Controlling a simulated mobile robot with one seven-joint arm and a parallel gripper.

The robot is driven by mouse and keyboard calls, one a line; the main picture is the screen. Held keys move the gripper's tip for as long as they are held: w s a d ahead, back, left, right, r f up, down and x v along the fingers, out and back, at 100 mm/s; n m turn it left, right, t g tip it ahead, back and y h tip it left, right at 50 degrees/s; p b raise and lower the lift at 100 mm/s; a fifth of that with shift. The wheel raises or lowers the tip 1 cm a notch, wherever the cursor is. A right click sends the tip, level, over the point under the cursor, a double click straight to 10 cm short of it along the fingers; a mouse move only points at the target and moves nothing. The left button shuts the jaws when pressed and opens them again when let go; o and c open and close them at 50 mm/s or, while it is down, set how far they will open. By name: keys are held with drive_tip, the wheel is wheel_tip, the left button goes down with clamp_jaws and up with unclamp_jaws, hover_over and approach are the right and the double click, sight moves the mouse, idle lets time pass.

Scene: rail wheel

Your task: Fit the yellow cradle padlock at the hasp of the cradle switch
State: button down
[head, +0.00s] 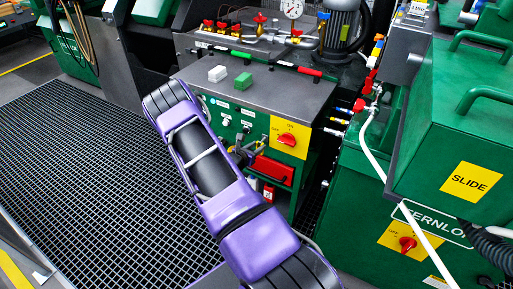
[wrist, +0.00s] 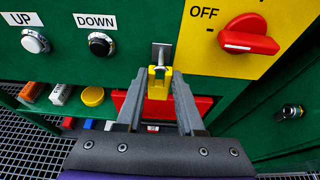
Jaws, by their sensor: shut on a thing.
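The yellow padlock (wrist: 158,84) is between the fingertips of my gripper (wrist: 160,88) in the wrist view, and the gripper is shut on it. The grey metal hasp (wrist: 161,52) shows just above the padlock, at the left edge of the yellow switch plate. The padlock's top is at or very near the hasp; I cannot tell whether its shackle passes through. The red cradle switch (wrist: 248,40) points to the side, near the OFF label. In the head view the switch (head: 290,139) is on the green cabinet front, with my gripper (head: 240,155) close at its lower left.
A red bar or tray (head: 272,170) lies below the switch, behind my fingers. UP (wrist: 35,41) and DOWN (wrist: 101,44) buttons are left of the hasp. A lower shelf holds a yellow round item (wrist: 92,96) and small blocks. A key lock (wrist: 289,112) is at the right.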

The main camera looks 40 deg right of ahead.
drive_tip(key=shift+w+d, duration=0.3)
drive_tip(key=shift+d, duration=0.4)
drive_tip(key=shift+w+d, duration=0.25)
drive_tip(key=shift+d, duration=0.4)
drive_tip(key=shift+c, duration=2.2)
unclamp_jaws()
drive_tip(key=shift+a, duration=0.15)
drive_tip(key=p+v, duration=0.2)
drive_tip(key=v, duration=1.5)
drive_tip(key=shift+s, duration=0.1)
